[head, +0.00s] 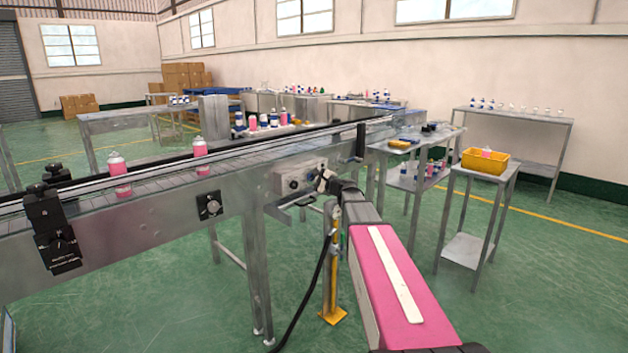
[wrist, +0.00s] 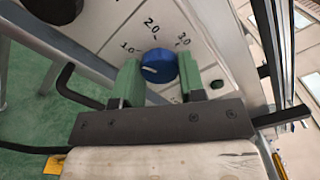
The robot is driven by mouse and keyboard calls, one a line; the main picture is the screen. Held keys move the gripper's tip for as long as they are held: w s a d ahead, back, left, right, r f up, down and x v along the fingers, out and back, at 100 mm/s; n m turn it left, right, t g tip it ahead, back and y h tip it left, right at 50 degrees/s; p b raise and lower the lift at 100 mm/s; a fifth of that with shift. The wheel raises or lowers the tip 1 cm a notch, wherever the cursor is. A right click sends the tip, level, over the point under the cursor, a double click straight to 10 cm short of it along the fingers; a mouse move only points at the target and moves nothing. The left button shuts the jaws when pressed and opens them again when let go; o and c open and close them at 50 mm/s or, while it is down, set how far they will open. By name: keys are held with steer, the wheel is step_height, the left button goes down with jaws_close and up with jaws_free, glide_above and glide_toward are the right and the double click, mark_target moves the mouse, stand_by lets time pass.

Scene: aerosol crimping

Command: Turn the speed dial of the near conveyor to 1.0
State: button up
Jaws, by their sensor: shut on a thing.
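The blue speed dial (wrist: 158,65) sits on a pale panel printed 1.0, 2.0 and 3.0 in the wrist view. Its short white mark lies on the left side of the knob, the side of the 1.0 label; I cannot tell whether it lines up exactly. My gripper (wrist: 159,72) has its green fingers shut on the dial, one on each side. In the head view my gripper (head: 324,181) is at the right end of the control box (head: 296,180) on the near conveyor (head: 228,188). The dial itself is hidden there.
Pink aerosol cans (head: 118,175) stand on the near conveyor's belt. A second round knob (head: 209,205) is on its side. A yellow post (head: 331,270) and black cable stand below my wrist. A small table with a yellow bin (head: 484,167) is at right.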

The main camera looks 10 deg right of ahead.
steer(key=shift+n, duration=0.9)
steer(key=o, duration=0.9)
steer(key=v, duration=1)
steer(key=shift+s+d, duration=0.2)
steer(key=shift+s, duration=0.15)
